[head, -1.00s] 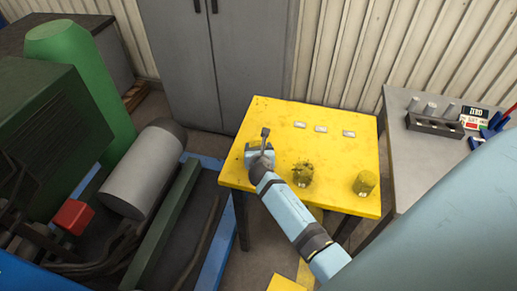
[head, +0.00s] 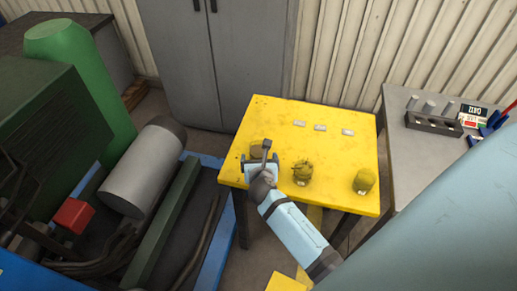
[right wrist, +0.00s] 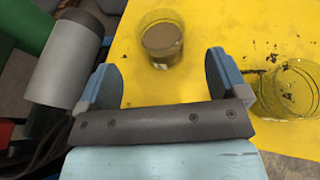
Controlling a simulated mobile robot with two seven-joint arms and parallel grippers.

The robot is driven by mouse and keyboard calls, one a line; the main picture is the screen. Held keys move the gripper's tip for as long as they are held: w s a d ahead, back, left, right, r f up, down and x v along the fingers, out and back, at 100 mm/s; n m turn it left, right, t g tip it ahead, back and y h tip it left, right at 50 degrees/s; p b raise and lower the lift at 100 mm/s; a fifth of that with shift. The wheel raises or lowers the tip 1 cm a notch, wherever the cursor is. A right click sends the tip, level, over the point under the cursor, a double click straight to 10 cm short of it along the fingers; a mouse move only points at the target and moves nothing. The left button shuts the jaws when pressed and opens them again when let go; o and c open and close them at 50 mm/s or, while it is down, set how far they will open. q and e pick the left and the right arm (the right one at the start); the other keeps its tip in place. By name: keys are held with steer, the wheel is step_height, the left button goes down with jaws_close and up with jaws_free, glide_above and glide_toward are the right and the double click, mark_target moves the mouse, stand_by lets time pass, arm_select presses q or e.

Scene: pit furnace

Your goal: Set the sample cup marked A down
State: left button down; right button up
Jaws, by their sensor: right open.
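A sample cup with brown contents (right wrist: 161,42) stands upright on the yellow table. In the head view this cup (head: 257,153) is partly hidden by my right gripper. A small pale label shows low on it, but I cannot read the letter. My right gripper (head: 262,160) is open, its fingers pointing at the cup. In the right wrist view the cup is beyond the fingertips, apart from both fingers (right wrist: 163,68). My left gripper is not in view.
The yellow table (head: 340,155) holds two more cups, one in the middle (head: 303,172) and one at right (head: 364,182). Three pale plates (head: 320,128) lie behind them. A grey bench (head: 408,165) with a dark rack (head: 433,124) stands at right. Green machinery (head: 50,125) is at left.

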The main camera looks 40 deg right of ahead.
steer(key=s+a+f+m+y, duration=0.2)
steer(key=s+a+m+y, duration=0.3)
steer(key=s+m, duration=0.5)
steer(key=s+a+f+m+y, duration=0.3)
steer(key=s+a+m+y, duration=0.2)
steer(key=m, duration=1.1)
steer(key=shift+s+a+m+g+y, duration=0.3)
steer(key=shift+s+a, duration=1.25)
steer(key=shift+s, duration=0.95)
